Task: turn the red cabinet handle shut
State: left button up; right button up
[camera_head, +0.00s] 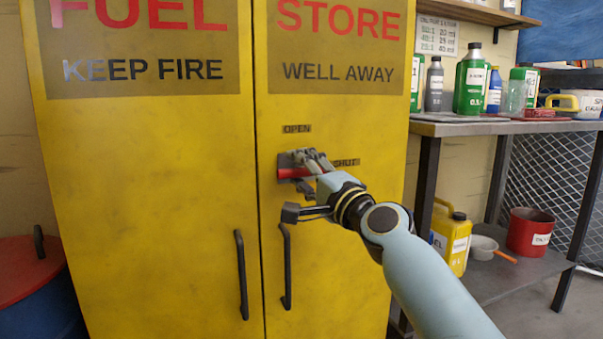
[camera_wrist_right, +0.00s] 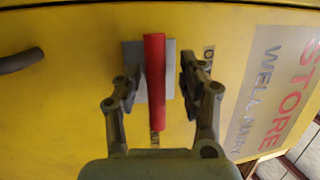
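The red handle (camera_head: 293,173) is a short bar on a grey plate on the right door of the yellow cabinet (camera_head: 330,240). It lies about level, in line with the SHUT label (camera_head: 346,162) and below the OPEN label (camera_head: 296,129). My right gripper (camera_head: 309,172) is at the handle and covers part of it. In the right wrist view the red handle (camera_wrist_right: 154,85) stands between the two fingers of my right gripper (camera_wrist_right: 162,75). The fingers are apart, with gaps to the bar on both sides. My left gripper is not in view.
Two black door pulls (camera_head: 242,275) hang lower on the cabinet doors. A metal bench (camera_head: 500,128) with bottles stands at the right, with a yellow can (camera_head: 450,243) and red bucket (camera_head: 530,232) below. A red-lidded drum (camera_head: 28,270) stands at the left.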

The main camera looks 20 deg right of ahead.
jog(key=shift+f, duration=0.1)
jog(key=shift+s+d+f, duration=0.1)
jog(key=shift+s+f, duration=0.05)
jog(key=shift+s, duration=0.1)
jog(key=v, duration=1.1)
jog(key=shift+s, duration=0.25)
